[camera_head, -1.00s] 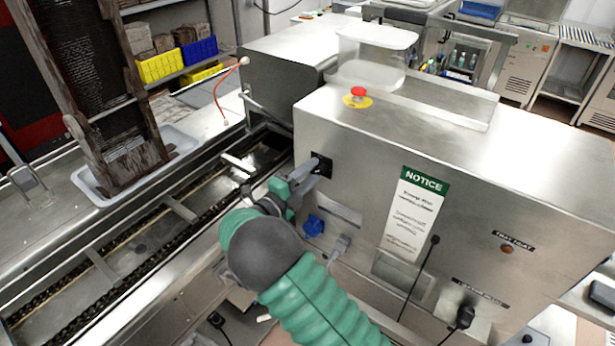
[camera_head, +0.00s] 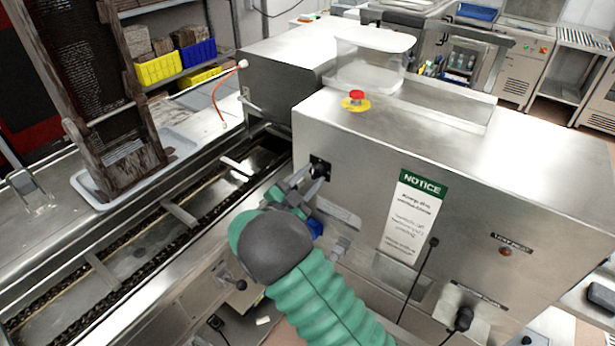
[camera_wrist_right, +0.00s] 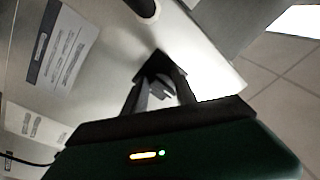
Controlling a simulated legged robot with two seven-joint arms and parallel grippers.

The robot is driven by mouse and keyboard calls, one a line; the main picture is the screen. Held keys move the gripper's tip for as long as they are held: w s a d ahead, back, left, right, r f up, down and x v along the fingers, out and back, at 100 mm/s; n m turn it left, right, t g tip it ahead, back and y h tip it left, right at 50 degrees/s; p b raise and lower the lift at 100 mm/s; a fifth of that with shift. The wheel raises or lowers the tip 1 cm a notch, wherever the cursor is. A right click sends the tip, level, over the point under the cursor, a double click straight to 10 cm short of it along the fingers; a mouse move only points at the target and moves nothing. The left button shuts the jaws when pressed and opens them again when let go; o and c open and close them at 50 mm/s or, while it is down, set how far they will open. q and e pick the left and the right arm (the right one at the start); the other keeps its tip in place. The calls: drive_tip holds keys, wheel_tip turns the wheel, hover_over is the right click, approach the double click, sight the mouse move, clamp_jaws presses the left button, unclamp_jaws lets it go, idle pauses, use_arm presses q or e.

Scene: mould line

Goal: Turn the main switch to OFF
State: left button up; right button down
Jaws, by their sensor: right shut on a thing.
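The main switch (camera_head: 320,163), a dark rotary switch on a black plate, sits on the near side face of the steel machine housing. My right gripper (camera_head: 316,175) reaches it from below and in front, with its fingertips shut on the switch's handle. In the right wrist view, the two fingers (camera_wrist_right: 157,92) meet at the dark switch (camera_wrist_right: 158,66). The fingers cover much of the handle, so I cannot read the marking it points to. My left gripper is not in view.
A red emergency button (camera_head: 356,97) on a yellow disc is on top of the housing, near a clear plastic bin (camera_head: 370,62). A notice sign (camera_head: 412,215) hangs right of the switch. A blue socket (camera_head: 315,228) is below. A chain conveyor (camera_head: 190,205) runs along the left.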

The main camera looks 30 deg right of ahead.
drive_tip(key=shift+d+r+n, duration=0.25)
drive_tip(key=shift+r+n, duration=0.15)
drive_tip(key=c, duration=1.3)
unclamp_jaws()
drive_tip(key=o, duration=0.3)
drive_tip(key=shift+d+f, duration=0.1)
drive_tip(key=shift+f, duration=0.2)
